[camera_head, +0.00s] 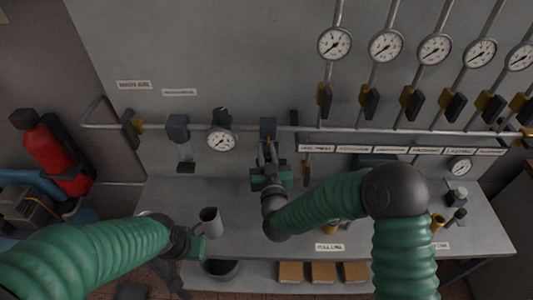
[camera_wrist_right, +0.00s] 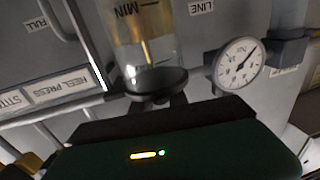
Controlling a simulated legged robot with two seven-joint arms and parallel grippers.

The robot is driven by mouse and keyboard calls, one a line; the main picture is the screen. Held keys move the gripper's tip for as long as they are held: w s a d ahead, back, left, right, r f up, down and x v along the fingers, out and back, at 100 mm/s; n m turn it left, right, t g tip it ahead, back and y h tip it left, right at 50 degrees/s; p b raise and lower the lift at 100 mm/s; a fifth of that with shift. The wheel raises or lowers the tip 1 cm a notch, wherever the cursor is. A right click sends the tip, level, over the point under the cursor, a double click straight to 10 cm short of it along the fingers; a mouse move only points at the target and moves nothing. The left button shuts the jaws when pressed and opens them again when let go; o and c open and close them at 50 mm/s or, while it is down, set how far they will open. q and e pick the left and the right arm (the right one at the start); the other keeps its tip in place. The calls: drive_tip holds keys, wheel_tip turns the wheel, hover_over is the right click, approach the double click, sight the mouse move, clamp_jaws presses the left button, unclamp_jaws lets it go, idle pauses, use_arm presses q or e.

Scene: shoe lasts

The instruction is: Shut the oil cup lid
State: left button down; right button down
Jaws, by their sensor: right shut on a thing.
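The oil cup (camera_wrist_right: 145,40) is a clear glass with amber oil and a MIN mark, seen upside down in the right wrist view. A dark round lid (camera_wrist_right: 155,83) lies against the glass's near end; I cannot tell whether it is fully seated. My right gripper (camera_head: 268,152) reaches the wall pipe below a grey block (camera_head: 268,128). In the wrist view its fingers (camera_wrist_right: 165,102) meet the lid and are shut on it, partly hidden. The gripper and arm cover the cup in the head view. My left gripper (camera_head: 198,247) is low, by a grey mug (camera_head: 209,222); its jaws are unclear.
A gauge (camera_head: 221,141) is close left of my right gripper and also shows in the wrist view (camera_wrist_right: 239,63). Several valves and gauges line the wall at right. The grey bench (camera_head: 240,205) has clear room between the mug and my right arm.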

drive_tip(key=shift+w+r, duration=0.1)
drive_tip(key=shift+r, duration=0.15)
drive_tip(key=c, duration=1.6)
unclamp_jaws()
drive_tip(key=shift+w, duration=0.1)
drive_tip(key=shift+o, duration=1.4)
drive_tip(key=shift+w+f, duration=0.1)
drive_tip(key=shift+f, duration=0.05)
drive_tip(key=shift+w+a+f, duration=0.1)
drive_tip(key=shift+w, duration=0.05)
use_arm(q)
drive_tip(key=shift+w+a+f, duration=0.1)
drive_tip(key=shift+w+a, duration=0.05)
drive_tip(key=shift+w, duration=0.2)
drive_tip(key=shift+s, duration=0.1)
use_arm(e)
drive_tip(key=shift+s, duration=0.2)
drive_tip(key=shift+s, duration=0.3)
use_arm(q)
drive_tip(key=p+v, duration=0.2)
drive_tip(key=shift+w+r+p, duration=0.2)
drive_tip(key=shift+r+p, duration=0.2)
drive_tip(key=shift+r, duration=0.1)
use_arm(e)
drive_tip(key=s, duration=0.5)
drive_tip(key=s+d, duration=0.1)
drive_tip(key=s, duration=0.4)
drive_tip(key=s+d, duration=0.1)
drive_tip(key=s, duration=0.5)
drive_tip(key=shift+d, duration=0.15)
